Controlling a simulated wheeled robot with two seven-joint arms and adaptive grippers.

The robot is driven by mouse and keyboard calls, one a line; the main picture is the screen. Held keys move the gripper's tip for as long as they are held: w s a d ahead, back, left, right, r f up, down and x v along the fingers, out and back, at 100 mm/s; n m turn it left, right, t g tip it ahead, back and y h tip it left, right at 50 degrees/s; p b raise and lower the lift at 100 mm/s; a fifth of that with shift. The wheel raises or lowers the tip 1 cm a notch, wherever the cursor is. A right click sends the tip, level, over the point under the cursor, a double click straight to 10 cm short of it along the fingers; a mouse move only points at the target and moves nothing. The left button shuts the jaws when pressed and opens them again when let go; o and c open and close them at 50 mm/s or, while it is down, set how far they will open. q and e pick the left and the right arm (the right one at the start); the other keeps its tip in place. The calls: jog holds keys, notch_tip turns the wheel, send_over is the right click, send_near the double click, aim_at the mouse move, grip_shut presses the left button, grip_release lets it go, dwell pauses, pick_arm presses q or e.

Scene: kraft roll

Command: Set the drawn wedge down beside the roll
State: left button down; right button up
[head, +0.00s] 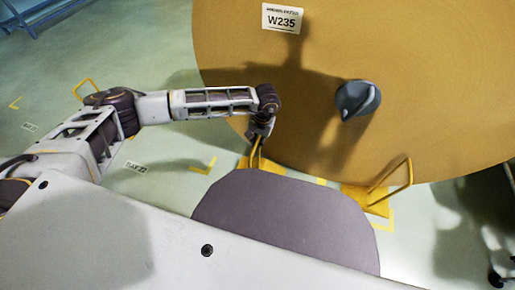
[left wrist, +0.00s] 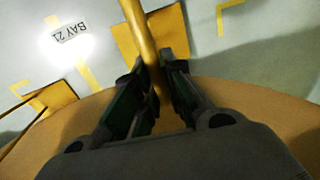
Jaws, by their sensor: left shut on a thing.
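My left gripper (head: 260,136) is shut on the upright handle of a yellow wedge (head: 246,162), in front of the lower left of the big kraft roll (head: 420,90). My own body hides part of the wedge in the head view. In the left wrist view the gripper (left wrist: 155,85) closes around the yellow bar, with the wedge's plate (left wrist: 139,42) beyond it. I cannot tell whether the wedge touches the floor or the roll. A second yellow wedge (head: 366,199) with a bent handle stands by the roll's lower right. My right gripper is out of view.
The roll bears a W235 label (head: 282,19) and a grey core plug (head: 356,99). Another yellow handle (head: 84,88) shows behind my left arm. Pale floor (head: 130,40) with yellow corner marks lies open at left. A blue frame (head: 35,20) stands at the far left.

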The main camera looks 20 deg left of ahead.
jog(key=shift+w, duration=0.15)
pick_arm(q)
jog(key=shift+f+b, duration=0.35)
jog(key=shift+f, duration=0.35)
notch_tip(320, 180, down, 3)
jog(key=shift+f+b, duration=0.2)
jog(key=shift+b, duration=0.45)
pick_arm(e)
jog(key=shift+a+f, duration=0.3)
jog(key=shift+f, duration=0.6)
pick_arm(q)
jog(key=c, duration=1.5)
grip_release()
jog(key=shift+f, duration=0.1)
